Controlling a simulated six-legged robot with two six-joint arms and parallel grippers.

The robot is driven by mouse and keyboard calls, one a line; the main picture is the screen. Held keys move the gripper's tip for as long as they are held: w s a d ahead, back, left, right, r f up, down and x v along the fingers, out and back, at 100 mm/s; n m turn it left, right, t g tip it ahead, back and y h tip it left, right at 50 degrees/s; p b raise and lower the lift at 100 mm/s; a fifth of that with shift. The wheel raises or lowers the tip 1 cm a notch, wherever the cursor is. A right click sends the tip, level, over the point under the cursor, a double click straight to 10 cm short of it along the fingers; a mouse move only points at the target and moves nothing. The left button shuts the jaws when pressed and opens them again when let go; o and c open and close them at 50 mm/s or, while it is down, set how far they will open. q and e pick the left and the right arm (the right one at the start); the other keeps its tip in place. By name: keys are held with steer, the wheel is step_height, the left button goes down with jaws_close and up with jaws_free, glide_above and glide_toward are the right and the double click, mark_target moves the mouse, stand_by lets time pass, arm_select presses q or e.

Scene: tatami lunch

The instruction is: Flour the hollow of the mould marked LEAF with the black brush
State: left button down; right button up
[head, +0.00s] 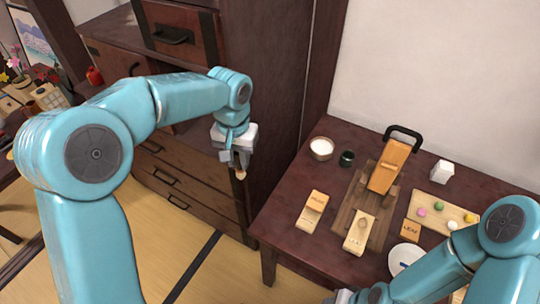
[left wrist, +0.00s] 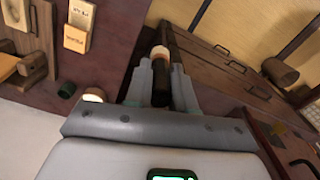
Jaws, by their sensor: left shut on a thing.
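My left gripper (head: 240,160) is shut on the black brush, held in the air left of the table. In the left wrist view the brush's dark handle (left wrist: 160,92) stands between the fingers, with a pale brown end beyond them. In the head view only its light tip (head: 240,175) shows below the fingers. A tan block reading LEAF (head: 411,230) stands at the table's right. My right gripper's fingers are out of view.
A bowl of white powder (head: 321,147), a dark green cup (head: 347,159) and a wooden stand with an orange block (head: 388,168) are at the back. A tray of coloured balls (head: 455,214) and white plate (head: 403,256) are right. Drawers (head: 175,180) stand behind my left gripper.

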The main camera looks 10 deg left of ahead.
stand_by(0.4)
arm_select(q)
steer(key=s+f, duration=0.3)
steer(key=f, duration=0.1)
steer(key=shift+s+f, duration=0.35)
